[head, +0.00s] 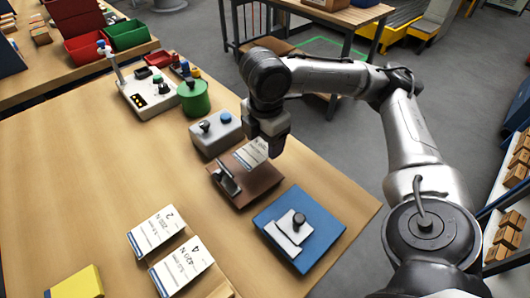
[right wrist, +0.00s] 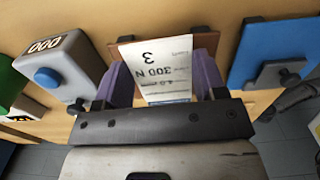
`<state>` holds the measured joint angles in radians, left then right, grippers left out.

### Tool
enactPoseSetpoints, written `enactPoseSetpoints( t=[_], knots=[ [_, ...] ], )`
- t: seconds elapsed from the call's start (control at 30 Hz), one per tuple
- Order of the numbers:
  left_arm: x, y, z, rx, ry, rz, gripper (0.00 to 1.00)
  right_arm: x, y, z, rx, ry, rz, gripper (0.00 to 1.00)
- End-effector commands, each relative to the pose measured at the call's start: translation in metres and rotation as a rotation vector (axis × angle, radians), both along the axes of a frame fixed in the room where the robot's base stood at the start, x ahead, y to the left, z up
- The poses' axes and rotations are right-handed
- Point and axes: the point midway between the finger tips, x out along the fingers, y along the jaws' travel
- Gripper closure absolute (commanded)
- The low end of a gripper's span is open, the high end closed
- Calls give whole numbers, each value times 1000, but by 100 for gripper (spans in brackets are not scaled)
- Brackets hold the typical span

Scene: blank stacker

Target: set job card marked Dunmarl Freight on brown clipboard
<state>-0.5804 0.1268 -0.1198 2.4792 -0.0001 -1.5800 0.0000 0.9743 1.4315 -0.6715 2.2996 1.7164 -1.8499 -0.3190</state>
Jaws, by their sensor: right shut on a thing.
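My right gripper (head: 266,141) is over the far part of the brown clipboard (head: 262,184), shut on a white job card (head: 249,154). My left gripper is not in view.
A blue clipboard (head: 318,219) lies to the right, and a grey box with a blue button (head: 216,134) stands just behind. Cards marked 2 (head: 155,231) and 4 (head: 180,266) lie on blocks in front. A yellow block (head: 76,284) is at lower left. The table's left middle is clear.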

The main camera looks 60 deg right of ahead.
Motion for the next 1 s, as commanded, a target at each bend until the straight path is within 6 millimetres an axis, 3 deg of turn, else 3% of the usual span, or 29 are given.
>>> enactPoseSetpoints(
  t=[0.4,0.73,1.0],
  knots=[
    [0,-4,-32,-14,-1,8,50,0,0,-42,-1,-1,1,57],
    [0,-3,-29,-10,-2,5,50,-1,0,-41,-2,1,1,57],
    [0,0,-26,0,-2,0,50,-1,0,-51,-3,7,1,57]
  ],
)
